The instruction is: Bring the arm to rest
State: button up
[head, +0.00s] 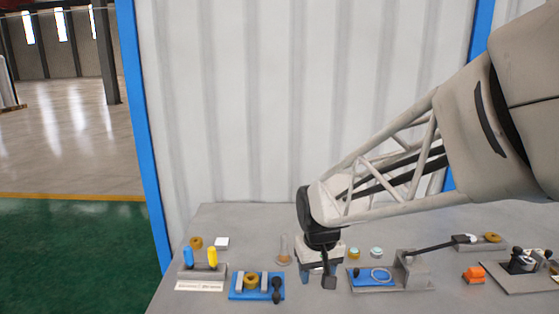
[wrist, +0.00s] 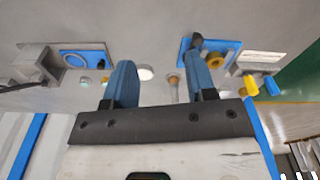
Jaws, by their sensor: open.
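My arm reaches in from the right in the head view, and my gripper (head: 316,278) hangs low over the middle of the grey table (head: 225,225). In the wrist view the two blue fingers of my gripper (wrist: 161,82) stand wide apart with nothing held between them. A white disc (wrist: 145,73) and a slim upright post (wrist: 174,88) show in the gap beyond the fingers. The post (head: 284,250) stands just left of my gripper in the head view. My gripper hides part of the table; whether it touches anything below is unclear.
Left are a rack with blue and yellow pegs (head: 203,270) and a blue fixture with a brass ring (head: 251,283). Right are a blue plate with a ring (head: 372,277), an orange block (head: 473,274) and a grey-based fixture (head: 520,270). A corrugated wall (head: 260,110) stands behind.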

jog(key=s+d+r+m, duration=0.1)
jog(key=s+d+r, duration=0.1)
jog(key=s, duration=0.4)
jog(key=s+d+r+m+t, duration=0.1)
jog(key=s+d+r, duration=0.1)
jog(key=s+d, duration=0.2)
jog(key=s+d+r, duration=0.2)
jog(key=s+d, duration=0.2)
jog(key=s, duration=0.6)
jog(key=shift+m+t, duration=0.3)
jog(key=shift+m, duration=0.1)
jog(key=shift+d, duration=0.1)
dwell(1.1)
